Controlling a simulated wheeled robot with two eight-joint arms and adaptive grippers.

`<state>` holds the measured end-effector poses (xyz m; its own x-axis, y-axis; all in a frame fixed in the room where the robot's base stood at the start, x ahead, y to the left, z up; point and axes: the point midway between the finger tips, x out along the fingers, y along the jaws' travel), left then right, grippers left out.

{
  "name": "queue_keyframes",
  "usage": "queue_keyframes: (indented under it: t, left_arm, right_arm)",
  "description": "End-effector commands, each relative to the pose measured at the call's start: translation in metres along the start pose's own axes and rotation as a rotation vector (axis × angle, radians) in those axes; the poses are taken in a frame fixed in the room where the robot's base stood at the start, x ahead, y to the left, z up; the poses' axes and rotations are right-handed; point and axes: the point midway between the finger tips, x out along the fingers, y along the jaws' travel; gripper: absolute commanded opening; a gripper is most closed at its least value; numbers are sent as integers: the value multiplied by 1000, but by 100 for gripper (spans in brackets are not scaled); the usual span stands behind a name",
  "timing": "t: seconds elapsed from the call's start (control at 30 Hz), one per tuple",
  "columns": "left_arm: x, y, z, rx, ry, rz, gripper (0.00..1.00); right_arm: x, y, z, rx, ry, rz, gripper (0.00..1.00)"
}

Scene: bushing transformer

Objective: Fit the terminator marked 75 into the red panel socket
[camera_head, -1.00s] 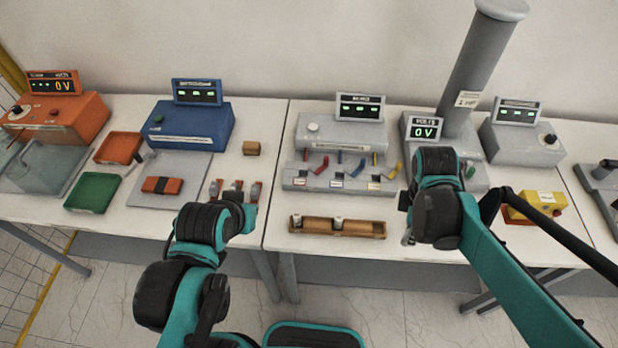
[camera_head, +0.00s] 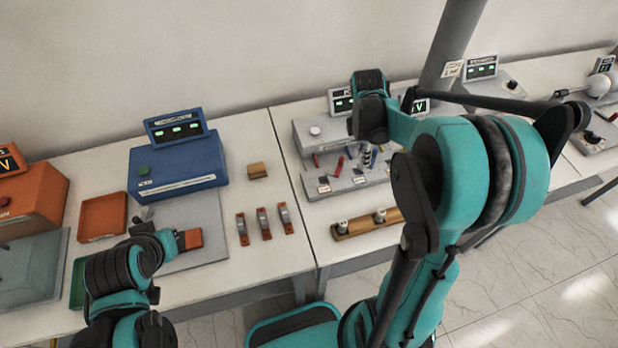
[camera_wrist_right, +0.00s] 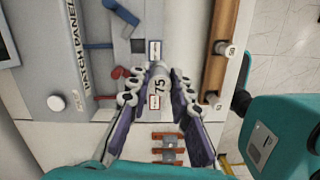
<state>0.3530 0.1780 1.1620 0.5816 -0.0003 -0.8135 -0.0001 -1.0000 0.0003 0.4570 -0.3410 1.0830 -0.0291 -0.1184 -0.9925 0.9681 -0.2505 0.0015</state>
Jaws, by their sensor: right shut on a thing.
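The terminator marked 75 (camera_wrist_right: 159,86) is a pale grey cylinder, gripped between the fingers of my right gripper (camera_wrist_right: 158,88) in the right wrist view. In the head view my right gripper (camera_head: 369,155) hangs above the grey patch panel (camera_head: 350,180). The panel also shows in the right wrist view (camera_wrist_right: 80,15), with red parts (camera_wrist_right: 110,74) left of the terminator. The terminator looks apart from these parts; I cannot make out the red socket's opening. My left gripper (camera_head: 168,243) is low at the left, near an orange-red block (camera_head: 188,239); its jaws are unclear.
A wooden rack (camera_head: 362,227) with two pale-topped cylinders lies in front of the panel. A blue box (camera_head: 178,165) and several red-grey clips (camera_head: 263,223) are on the left table. Bare tabletop lies between the clips and the panel.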

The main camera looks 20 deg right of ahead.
Motion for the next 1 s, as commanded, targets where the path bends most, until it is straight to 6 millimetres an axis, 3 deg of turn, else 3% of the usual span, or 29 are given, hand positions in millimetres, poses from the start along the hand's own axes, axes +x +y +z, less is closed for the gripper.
queue_keyframes:
  t: [0.3,0.43,0.67,0.9,1.0]
  left_arm:
    - [10,0,8,0,0,0,0]
    - [13,0,9,0,0,0,0]
    - [14,0,10,0,0,0,0]
    - [22,0,15,0,0,0,0]
    - [21,0,15,0,0,0,0]
  right_arm:
    - [37,14,-78,-7,0,0,0]
    - [47,19,-101,-5,0,0,0]
    - [56,21,-115,-1,0,0,0]
    - [90,21,-119,-1,0,0,0]
    - [93,21,-119,-1,0,0,0]
